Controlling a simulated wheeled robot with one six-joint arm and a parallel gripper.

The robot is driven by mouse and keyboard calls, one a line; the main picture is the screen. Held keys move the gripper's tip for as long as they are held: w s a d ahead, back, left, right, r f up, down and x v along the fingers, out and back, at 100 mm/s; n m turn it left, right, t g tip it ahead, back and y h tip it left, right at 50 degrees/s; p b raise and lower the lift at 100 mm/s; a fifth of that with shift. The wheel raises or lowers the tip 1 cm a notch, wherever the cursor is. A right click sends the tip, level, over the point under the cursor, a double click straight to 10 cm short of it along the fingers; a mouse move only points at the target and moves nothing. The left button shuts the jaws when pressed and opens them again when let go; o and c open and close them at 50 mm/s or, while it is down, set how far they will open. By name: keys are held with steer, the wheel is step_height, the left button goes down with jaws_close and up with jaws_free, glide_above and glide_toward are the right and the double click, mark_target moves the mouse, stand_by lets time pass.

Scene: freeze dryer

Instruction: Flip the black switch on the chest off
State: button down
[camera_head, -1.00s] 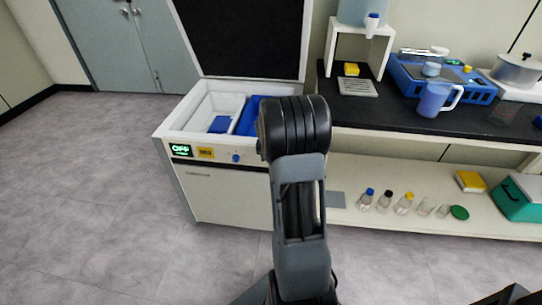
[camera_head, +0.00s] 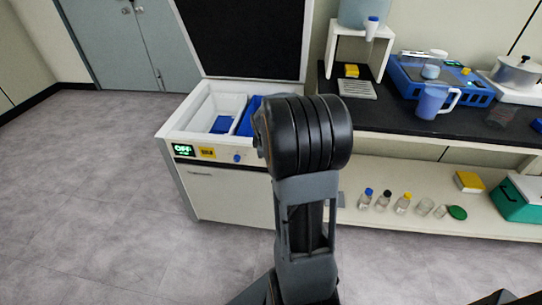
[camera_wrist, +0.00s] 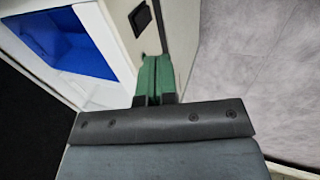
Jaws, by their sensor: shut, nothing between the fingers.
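The white chest (camera_head: 235,200) stands at the left of the bench with its dark lid (camera_head: 245,35) raised. Its front panel has a green-lit display (camera_head: 184,150) that reads OFF, a yellow label (camera_head: 207,153) and a blue knob (camera_head: 237,157). In the wrist view the black switch (camera_wrist: 140,18) sits in the chest's white panel, near the top of the picture. My gripper (camera_wrist: 153,62), with green fingers, is shut and empty, its tips beside the panel and just below the switch in the picture. In the head view my arm hides the gripper and the switch.
Blue trays (camera_head: 222,124) lie inside the open chest. To the right, a black bench (camera_head: 400,115) holds a blue jug (camera_head: 434,101) and a blue device (camera_head: 415,75); several bottles stand on the shelf below. The floor (camera_head: 90,210) at left is clear.

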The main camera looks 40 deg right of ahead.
steer(key=shift+w+p+v, duration=0.2)
steer(key=shift+p+v, duration=0.2)
steer(key=shift+v, duration=1.5)
steer(key=shift+d+r, duration=0.1)
steer(key=shift+d, duration=0.1)
steer(key=s+a+r+m+y+p, duration=0.1)
steer(key=s+a+r+m+p, duration=0.3)
steer(key=s+a+r+p, duration=0.3)
steer(key=s+a+r+m+y+p, duration=0.2)
steer(key=s+a+r+m+p, duration=0.2)
steer(key=a+r+p, duration=0.9)
steer(key=s+a+r, duration=0.2)
steer(key=s+r, duration=0.1)
steer(key=r, duration=0.2)
steer(key=shift+a+r+m+t+p, duration=0.15)
steer(key=shift+r+m+t+p, duration=0.15)
steer(key=shift+r+t+p, duration=0.1)
